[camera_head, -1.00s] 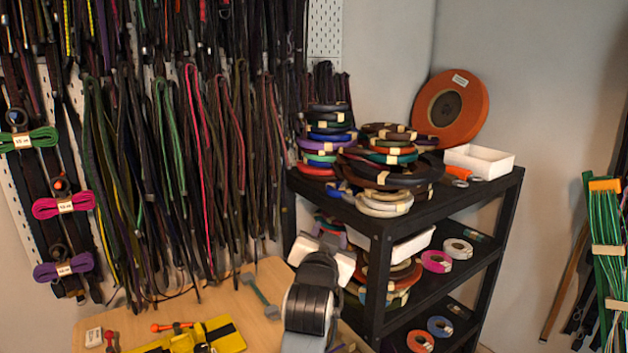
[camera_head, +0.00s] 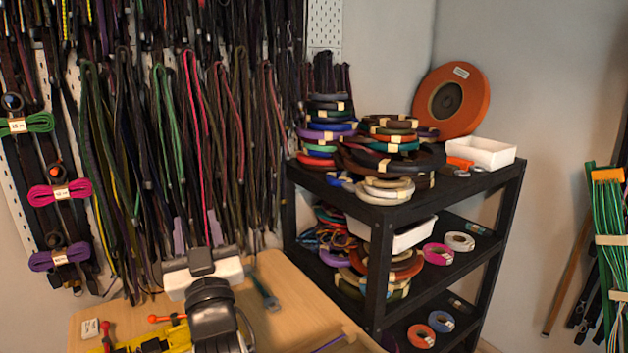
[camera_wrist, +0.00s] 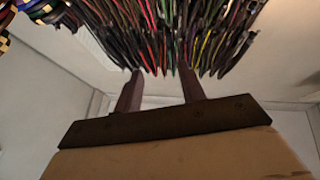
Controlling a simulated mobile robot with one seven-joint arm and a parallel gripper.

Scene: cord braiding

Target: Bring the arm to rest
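My gripper (camera_head: 197,232) is above the back of the wooden table in the head view, in front of the hanging cords (camera_head: 185,150). My arm's dark wrist and white mount cover part of the table below it. In the wrist view the two fingers of my gripper (camera_wrist: 161,88) stand apart with nothing between them. The lower ends of the hanging cords (camera_wrist: 185,40) show beyond the fingertips. I cannot tell the exact distance between the fingers and the cords.
A black shelf unit (camera_head: 376,270) with coiled cords (camera_head: 390,160) and a white box (camera_head: 480,152) stands to the right. A yellow tool (camera_head: 150,340) and a wrench-like tool (camera_head: 265,290) lie on the wooden table (camera_head: 300,300). Green cords (camera_head: 610,250) hang at the far right.

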